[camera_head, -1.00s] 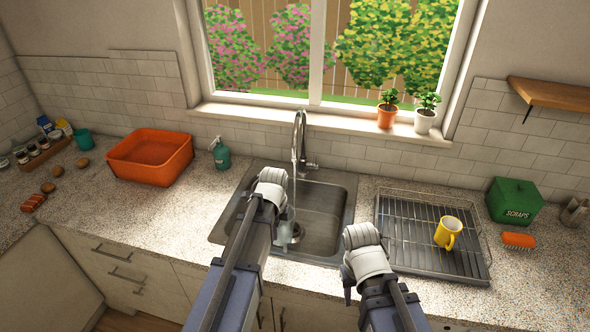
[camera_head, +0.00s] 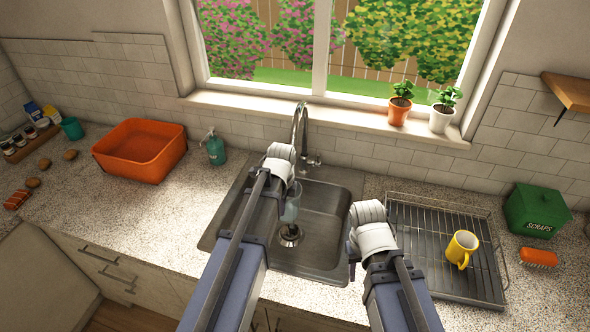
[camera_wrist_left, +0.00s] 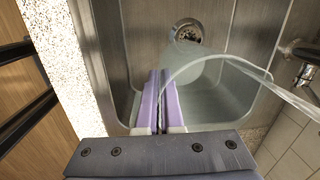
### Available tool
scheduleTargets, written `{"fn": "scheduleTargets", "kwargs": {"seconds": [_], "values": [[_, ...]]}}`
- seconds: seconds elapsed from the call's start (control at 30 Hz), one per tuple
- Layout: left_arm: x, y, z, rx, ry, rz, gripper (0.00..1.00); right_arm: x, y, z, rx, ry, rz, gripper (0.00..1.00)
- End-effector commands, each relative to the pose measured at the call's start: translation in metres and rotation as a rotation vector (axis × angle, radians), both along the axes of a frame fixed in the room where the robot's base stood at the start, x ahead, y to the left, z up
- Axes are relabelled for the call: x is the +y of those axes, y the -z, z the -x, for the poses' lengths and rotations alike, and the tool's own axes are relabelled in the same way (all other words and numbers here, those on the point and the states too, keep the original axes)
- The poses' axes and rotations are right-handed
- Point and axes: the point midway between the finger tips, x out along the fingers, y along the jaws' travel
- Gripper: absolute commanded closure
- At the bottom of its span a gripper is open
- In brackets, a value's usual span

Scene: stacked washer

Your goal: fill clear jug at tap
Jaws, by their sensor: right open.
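The clear jug (camera_head: 291,208) is over the sink basin (camera_head: 325,228), below and in front of the tap (camera_head: 299,128). My left gripper (camera_wrist_left: 160,100) is shut on the jug at its near side; in the head view my left wrist partly covers the grip. The jug's pale clear body and curved rim (camera_wrist_left: 215,60) show in the left wrist view, with the drain (camera_wrist_left: 187,31) beyond. I cannot tell whether water runs or stands in the jug. My right gripper (camera_head: 352,258) is open and empty near the sink's front right edge.
A drying rack (camera_head: 425,215) with a yellow mug (camera_head: 461,248) stands right of the sink. A green scraps box (camera_head: 536,211) and orange brush (camera_head: 538,257) are farther right. A soap bottle (camera_head: 215,150) and orange tub (camera_head: 140,150) stand left.

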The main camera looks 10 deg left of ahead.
Motion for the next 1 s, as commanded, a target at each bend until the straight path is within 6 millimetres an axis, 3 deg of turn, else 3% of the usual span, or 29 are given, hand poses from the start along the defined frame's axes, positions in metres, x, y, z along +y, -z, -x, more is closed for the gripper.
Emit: {"fn": "scheduleTargets", "kwargs": {"seconds": [0.47, 0.9, 0.93, 1.0], "values": [[0.000, 0.009, 0.000, 0.000, 0.000, 0.000, 1.00, 0.000, 0.009, 0.000, 0.000, 0.000, 0.000, 0.56], [0.000, 0.068, 0.000, 0.000, 0.000, 0.000, 1.00, 0.000, 0.068, 0.000, 0.000, 0.002, 0.000, 0.56], [0.000, 0.070, -0.002, 0.000, 0.000, 0.000, 1.00, 0.000, 0.070, 0.000, 0.000, 0.002, 0.000, 0.56], [0.000, 0.060, -0.025, 0.000, 0.000, 0.000, 1.00, 0.000, 0.060, 0.000, 0.000, 0.002, 0.000, 0.56]]}}
